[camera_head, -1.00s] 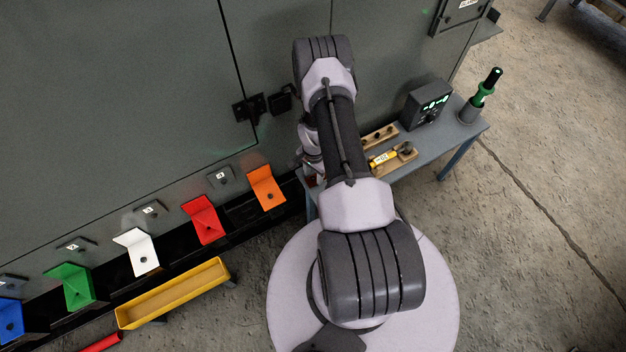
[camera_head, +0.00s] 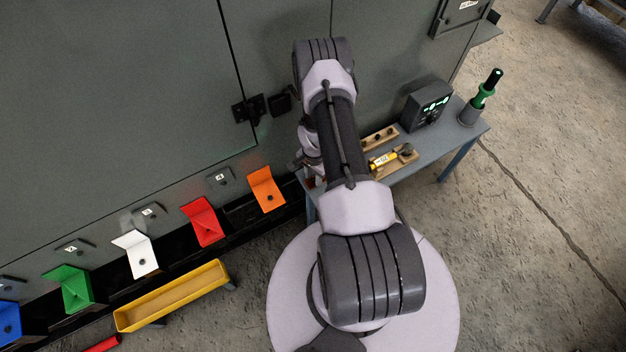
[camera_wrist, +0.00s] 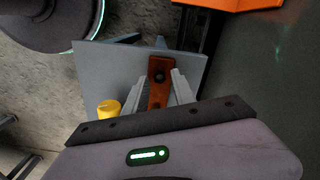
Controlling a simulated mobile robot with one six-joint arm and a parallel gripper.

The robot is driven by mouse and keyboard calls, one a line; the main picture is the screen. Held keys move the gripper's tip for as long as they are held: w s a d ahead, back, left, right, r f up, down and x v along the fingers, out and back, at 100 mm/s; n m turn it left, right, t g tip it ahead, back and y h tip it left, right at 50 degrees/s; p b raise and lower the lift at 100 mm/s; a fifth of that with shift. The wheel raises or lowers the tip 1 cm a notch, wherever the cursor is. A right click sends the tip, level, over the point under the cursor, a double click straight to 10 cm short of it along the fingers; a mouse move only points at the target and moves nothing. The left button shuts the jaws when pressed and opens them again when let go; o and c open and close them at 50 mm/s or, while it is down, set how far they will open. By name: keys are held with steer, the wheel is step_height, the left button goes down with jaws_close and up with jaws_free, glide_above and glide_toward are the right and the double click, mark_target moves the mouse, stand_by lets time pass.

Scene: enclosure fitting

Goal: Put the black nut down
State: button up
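In the wrist view, my gripper (camera_wrist: 160,88) has its two pale fingers apart, one on each side of a narrow red-brown block (camera_wrist: 160,65). A small dark round thing, which looks like the black nut (camera_wrist: 158,76), sits on this block between the fingertips, with gaps to both fingers. I cannot tell whether it is a nut or a hole. In the head view my arm hides the gripper. A grey bench (camera_head: 452,137) carries a wooden rack (camera_head: 380,138) with several dark pieces and a wooden tray (camera_head: 398,163) with a dark knob-like piece (camera_head: 406,150).
A yellow cylinder (camera_wrist: 108,109) stands left of my fingers. The bench also holds a black box with lit displays (camera_head: 428,104) and a green tool (camera_head: 484,92) in a holder. A large grey cabinet (camera_head: 120,90) stands behind. Coloured bins and a yellow trough (camera_head: 172,296) line the left.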

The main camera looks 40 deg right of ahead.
jaws_close()
steer(key=shift+r, duration=0.1)
